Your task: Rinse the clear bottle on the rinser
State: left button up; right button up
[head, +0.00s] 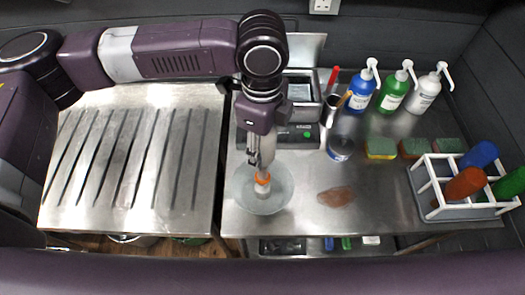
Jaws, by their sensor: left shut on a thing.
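My left gripper (256,160) points down over the left part of the right-hand steel counter. It is shut on a pale, narrow thing with an orange band (263,180), which I take to be the clear bottle; the gripper hides much of it. Its lower end is over the middle of a round, pale, see-through basin (244,197), which I take to be the rinser. I cannot tell whether the bottle touches it. My right gripper is not in view.
A white rack (440,205) with coloured bottles stands at the right. A brown patch (336,197) lies on the counter. A ribbed drainboard (130,160) is at left.

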pick_arm(q)
jog(key=shift+f, duration=0.1)
jog(key=shift+f, duration=0.95)
jog(key=shift+s, duration=0.1)
jog(key=shift+r+p, duration=1)
jog(key=shift+r, duration=0.1)
